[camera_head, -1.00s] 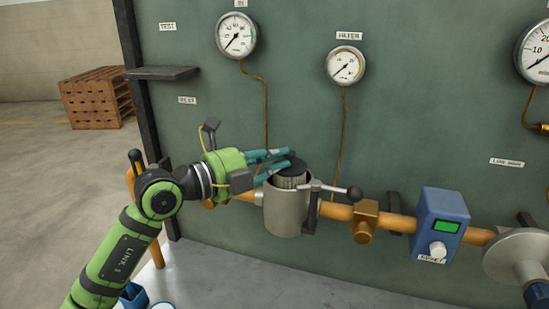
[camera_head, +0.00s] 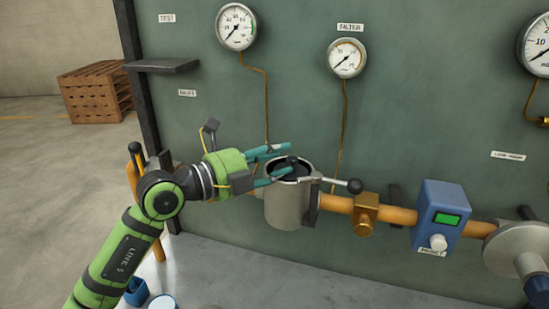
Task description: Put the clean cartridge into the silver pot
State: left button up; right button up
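The silver pot (camera_head: 288,208) stands on the orange pipe line against the green panel, open at the top. The cartridge (camera_head: 290,168) sits down inside the pot; only its dark top with a small knob shows, near the rim. The rest of it is hidden by the pot wall. My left gripper (camera_head: 285,160) is at the pot's mouth, its two teal fingers spread apart on either side of the knob. It looks open, though I cannot tell whether a finger still touches the cartridge. My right gripper is not in view.
A brass valve (camera_head: 365,212) and a blue box (camera_head: 438,215) follow along the pipe. A dark shelf (camera_head: 163,66) juts out at the upper left. A blue container (camera_head: 136,292) is low at the left.

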pick_arm(q)
jog(key=shift+r, duration=0.1)
jog(key=shift+r, duration=0.55)
jog(key=b+v, duration=0.3)
jog(key=v, duration=0.9)
jog(key=shift+b, duration=0.35)
